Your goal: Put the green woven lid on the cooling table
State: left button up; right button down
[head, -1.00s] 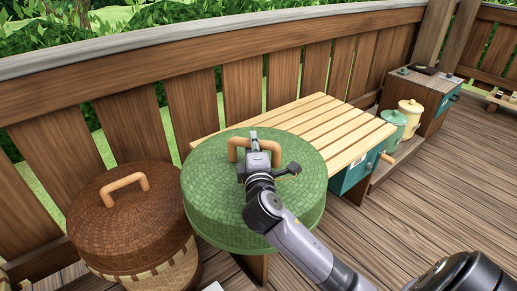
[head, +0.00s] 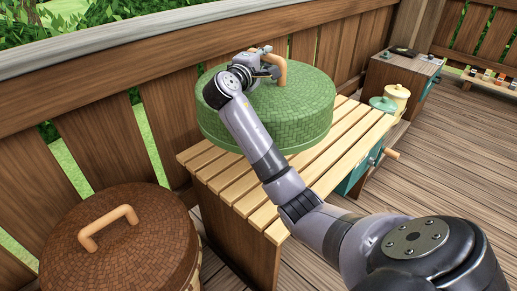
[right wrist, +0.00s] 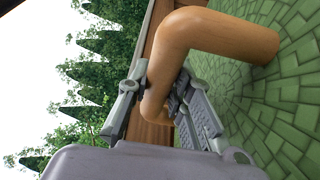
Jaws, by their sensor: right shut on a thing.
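The green woven lid (head: 300,112) is a round dome with a tan wooden handle (head: 281,70). It is over the slatted wooden cooling table (head: 235,188), above its far left part. I cannot tell whether its rim touches the slats or hangs just above them. My right gripper (head: 268,62) is shut on the lid's handle; in the right wrist view the fingers (right wrist: 160,105) close around one side of the handle (right wrist: 215,40). My left gripper is not in view.
A brown woven lid (head: 120,250) with a tan handle sits on a basket at the lower left. A green canister (head: 383,104) and a cream canister (head: 397,95) stand beyond the table. A wooden fence (head: 100,140) runs behind. The table's front slats are bare.

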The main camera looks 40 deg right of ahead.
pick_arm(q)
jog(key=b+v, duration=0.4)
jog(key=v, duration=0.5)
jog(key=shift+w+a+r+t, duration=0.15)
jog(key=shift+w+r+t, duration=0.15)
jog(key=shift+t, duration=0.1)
pick_arm(e)
notch_tip(320, 180, down, 20)
jog(key=shift+r, duration=0.25)
jog(key=shift+s, duration=0.1)
jog(key=shift+f, duration=0.2)
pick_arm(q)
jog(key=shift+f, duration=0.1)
pick_arm(e)
jog(key=c, duration=1.4)
grip_release()
jog(key=shift+c, duration=0.2)
